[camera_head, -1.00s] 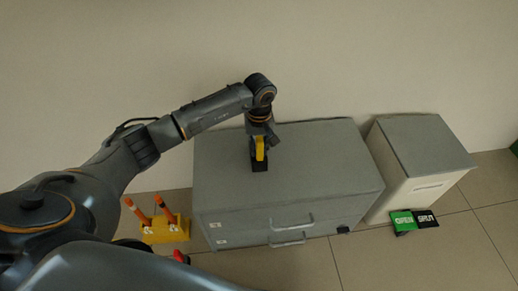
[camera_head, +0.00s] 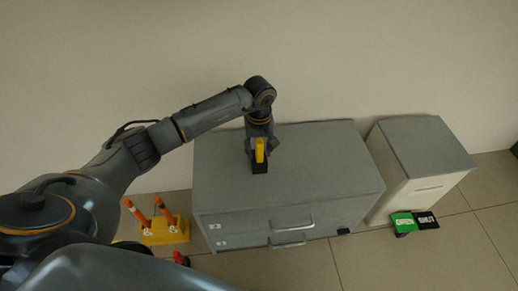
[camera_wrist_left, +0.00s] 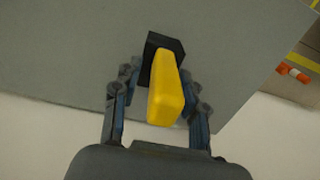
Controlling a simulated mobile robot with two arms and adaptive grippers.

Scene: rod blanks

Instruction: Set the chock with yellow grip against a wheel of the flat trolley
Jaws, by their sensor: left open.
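The chock with the yellow grip (camera_head: 260,168) stands on the grey cabinet top (camera_head: 320,165). Its black body (camera_wrist_left: 165,44) and yellow grip (camera_wrist_left: 167,98) show in the left wrist view. My left gripper (camera_wrist_left: 158,82) is open, pointing down, with one finger on each side of the grip; whether either finger touches it I cannot tell. In the head view the left gripper (camera_head: 260,148) hides part of the chock. I do not see the flat trolley or my right gripper.
A yellow block with orange posts (camera_head: 165,232) stands on the floor left of the cabinet. A lower pale cabinet (camera_head: 420,160) stands at the right, with green and black signs (camera_head: 404,222) on the floor before it. The wall is close behind the cabinets.

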